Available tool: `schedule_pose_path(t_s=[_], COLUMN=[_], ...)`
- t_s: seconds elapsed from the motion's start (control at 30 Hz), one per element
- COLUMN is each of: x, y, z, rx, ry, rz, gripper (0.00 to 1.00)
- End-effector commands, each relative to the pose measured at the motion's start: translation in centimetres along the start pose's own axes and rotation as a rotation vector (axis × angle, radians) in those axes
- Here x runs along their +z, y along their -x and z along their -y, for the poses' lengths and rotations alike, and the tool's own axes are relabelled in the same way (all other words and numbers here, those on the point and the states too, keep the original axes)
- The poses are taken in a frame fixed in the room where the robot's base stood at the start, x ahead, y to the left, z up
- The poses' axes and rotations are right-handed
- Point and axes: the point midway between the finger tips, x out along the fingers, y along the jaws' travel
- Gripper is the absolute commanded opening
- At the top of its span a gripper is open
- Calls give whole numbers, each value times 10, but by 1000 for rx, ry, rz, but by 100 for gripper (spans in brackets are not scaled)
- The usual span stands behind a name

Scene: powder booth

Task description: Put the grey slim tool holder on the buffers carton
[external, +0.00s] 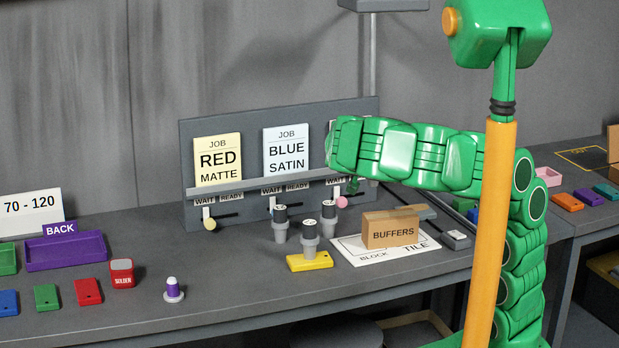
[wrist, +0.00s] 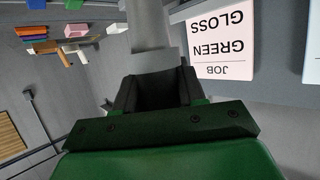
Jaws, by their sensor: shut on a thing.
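My gripper (wrist: 155,92) is shut on a grey piece (wrist: 146,28), which appears to be the grey slim tool holder. In the wrist view a lighter rod extends from a wider grey block between the dark fingers. In the external view my green arm reaches left across the bench, and the fingers and held piece are not clearly visible. The brown buffers carton (external: 393,231) stands on a white sheet, to the right of and below my arm's end.
A grey flat item (external: 426,212) shows at the carton's right end. A purple tray (external: 66,252) sits far left.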

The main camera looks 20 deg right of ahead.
Motion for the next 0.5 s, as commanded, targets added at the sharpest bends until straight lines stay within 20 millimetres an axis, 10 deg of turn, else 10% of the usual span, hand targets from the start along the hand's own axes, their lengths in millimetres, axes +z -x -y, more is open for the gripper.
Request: schedule_pose_path(t_s=[0.5], x=[-5], y=[28], z=[-54], rx=[352], ry=[-144], rz=[2], gripper=[0])
